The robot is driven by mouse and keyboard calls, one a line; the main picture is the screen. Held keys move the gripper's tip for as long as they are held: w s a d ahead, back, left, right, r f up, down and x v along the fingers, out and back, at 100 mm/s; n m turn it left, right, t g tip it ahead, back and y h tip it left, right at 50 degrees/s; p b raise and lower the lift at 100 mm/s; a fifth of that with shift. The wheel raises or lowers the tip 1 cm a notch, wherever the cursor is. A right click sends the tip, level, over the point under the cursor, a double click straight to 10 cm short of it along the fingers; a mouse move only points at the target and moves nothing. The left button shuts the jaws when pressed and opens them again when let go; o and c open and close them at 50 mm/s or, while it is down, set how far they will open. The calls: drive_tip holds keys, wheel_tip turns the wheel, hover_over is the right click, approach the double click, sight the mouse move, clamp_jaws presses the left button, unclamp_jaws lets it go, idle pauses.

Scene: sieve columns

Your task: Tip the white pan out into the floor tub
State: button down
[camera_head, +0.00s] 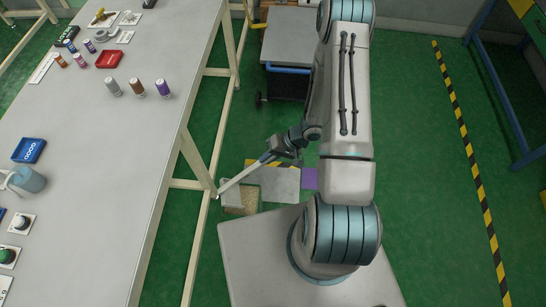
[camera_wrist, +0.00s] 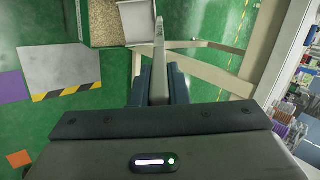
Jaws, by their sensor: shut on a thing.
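My gripper (camera_head: 283,152) is low over the floor beside the table and shut on a long, pale, narrow piece. I take this to be the white pan (camera_head: 240,179), seen edge-on or along its handle. It slants down and left in the head view, and points away from the jaws in the wrist view (camera_wrist: 158,55). No falling material shows.
The long table (camera_head: 110,180) and its wooden legs stand close on the left. A grey floor plate (camera_head: 280,184) with a striped edge and a purple patch (camera_head: 310,178) lie right of the tub. A cart (camera_head: 290,50) stands behind. Green floor on the right is free.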

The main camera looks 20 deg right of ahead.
drive_tip(key=w+a+r+h+p, duration=0.1)
drive_tip(key=a+h, duration=0.3)
drive_tip(key=a, duration=0.7)
drive_tip(key=w+a+r+h+p, duration=0.1)
drive_tip(key=a+r+h, duration=0.3)
drive_tip(key=a, duration=0.8)
drive_tip(key=shift+a+r+g+p, duration=0.15)
drive_tip(key=shift+a+g+p, duration=0.2)
drive_tip(key=shift+p, duration=0.2)
drive_tip(key=shift+w+d, duration=0.1)
